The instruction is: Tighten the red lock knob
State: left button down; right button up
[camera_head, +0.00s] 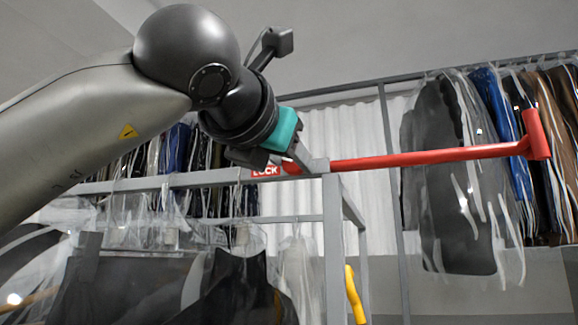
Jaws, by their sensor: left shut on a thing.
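The red lock knob (292,168) shows as a small red part at the top corner of the grey metal rack frame, beside a red label reading LOCK (265,172). My left gripper (300,160) reaches down to it from the upper left and is shut on it. The fingers and the teal part of the gripper hide much of the knob. A long red bar (430,157) with a cross handle at its far end runs right from the same corner. My right gripper is not in view.
The grey rack frame (333,240) stands below, with bagged dark garments (235,285) hanging inside it. More bagged garments (455,190) hang at the right. A yellow handle (354,295) shows low beside the post. The space above the red bar is open.

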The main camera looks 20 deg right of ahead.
pick_arm(q)
jog(key=m, duration=0.2)
jog(key=shift+m+b, duration=0.35)
jog(key=shift+m, duration=0.05)
jog(key=shift+a+r+m, duration=0.1)
jog(key=shift+r+m, duration=0.05)
jog(key=shift+m, duration=5.35)
jog(key=shift+c, duration=1.9)
grip_release()
jog(key=b+v, duration=0.4)
jog(key=v, duration=1.1)
